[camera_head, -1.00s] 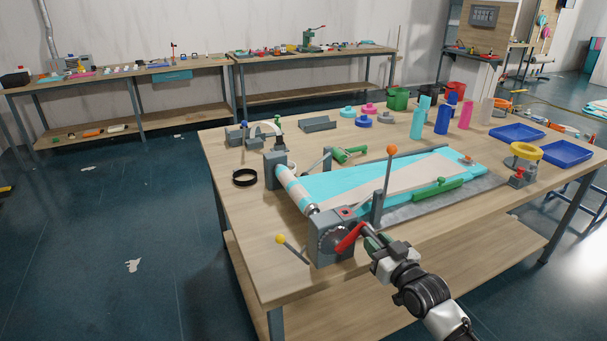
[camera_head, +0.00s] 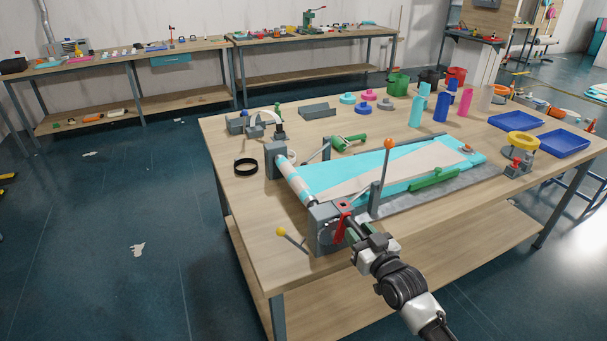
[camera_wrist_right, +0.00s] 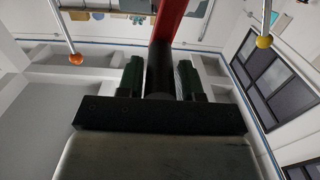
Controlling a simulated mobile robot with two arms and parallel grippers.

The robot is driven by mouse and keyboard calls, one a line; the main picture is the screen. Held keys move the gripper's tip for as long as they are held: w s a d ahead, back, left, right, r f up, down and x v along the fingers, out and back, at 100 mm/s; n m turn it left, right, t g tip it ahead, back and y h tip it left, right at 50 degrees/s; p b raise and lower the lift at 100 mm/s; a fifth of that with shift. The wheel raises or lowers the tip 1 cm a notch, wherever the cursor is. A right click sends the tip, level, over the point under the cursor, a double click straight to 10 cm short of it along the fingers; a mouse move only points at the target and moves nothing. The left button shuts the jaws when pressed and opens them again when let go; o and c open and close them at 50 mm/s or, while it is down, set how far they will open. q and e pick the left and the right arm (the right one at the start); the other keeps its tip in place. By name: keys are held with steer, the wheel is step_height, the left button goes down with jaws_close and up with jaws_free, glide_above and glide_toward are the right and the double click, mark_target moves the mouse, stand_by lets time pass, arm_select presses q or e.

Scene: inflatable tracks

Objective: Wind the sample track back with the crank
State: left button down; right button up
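The winder's grey housing (camera_head: 322,238) stands at the near left corner of the table. Its red crank arm (camera_head: 341,222) points roughly upward and also shows in the wrist view (camera_wrist_right: 169,20). My right gripper (camera_head: 354,232) is at the crank, and in the wrist view its green finger pads (camera_wrist_right: 160,78) lie on both sides of the dark crank handle (camera_wrist_right: 159,66). It appears shut on the handle. The cyan and beige sample track (camera_head: 420,158) lies flat, its left end on the roller (camera_head: 294,181). My left gripper is not in view.
A lever with an orange ball (camera_head: 388,144) rises close to the crank. A yellow-ball lever (camera_head: 282,232) juts out left of the housing. A green clamp (camera_head: 433,180) lies along the track's near edge. Blue trays (camera_head: 564,143) and bottles stand farther back.

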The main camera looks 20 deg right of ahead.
steer(key=o, duration=0.5)
steer(key=shift+a, duration=0.1)
steer(key=shift+c, duration=0.2)
steer(key=shift+s+p, duration=0.6)
steer(key=shift+s, duration=0.25)
steer(key=s+p, duration=0.2)
steer(key=s, duration=0.4)
steer(key=shift+s+d, duration=0.15)
steer(key=shift+d, duration=0.2)
